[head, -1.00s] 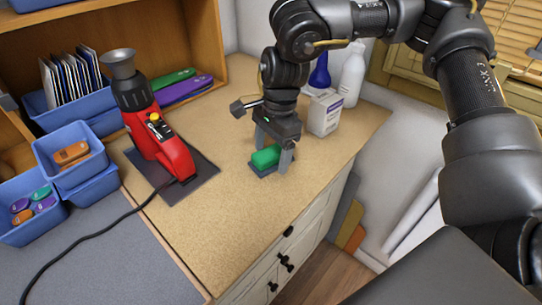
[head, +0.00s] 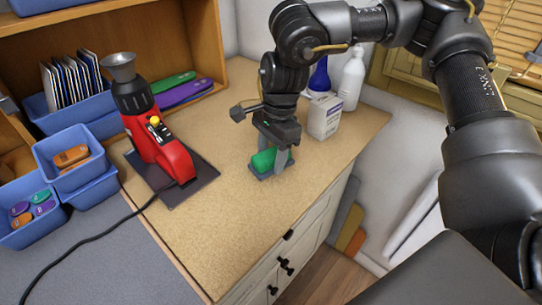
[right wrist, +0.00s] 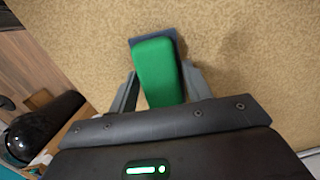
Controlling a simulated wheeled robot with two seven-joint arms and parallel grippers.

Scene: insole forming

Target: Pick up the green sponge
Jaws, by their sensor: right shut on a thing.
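The green sponge (head: 262,160) is on the tan countertop, over a dark blue-grey base (head: 264,175). My right gripper (head: 270,170) points down over it, with a finger on each side, shut on the sponge. In the right wrist view the green sponge (right wrist: 157,72) lies between the two fingers (right wrist: 158,88), and the edge of the blue base (right wrist: 173,38) shows beyond it. I cannot tell whether the sponge is clear of its base. My left gripper is not in view.
A red heating tool (head: 155,140) stands on a dark plate to the left. A white box (head: 325,116), a white bottle (head: 352,78) and a blue bottle (head: 320,75) stand behind my gripper. Blue bins (head: 75,160) are at far left. The front counter is clear.

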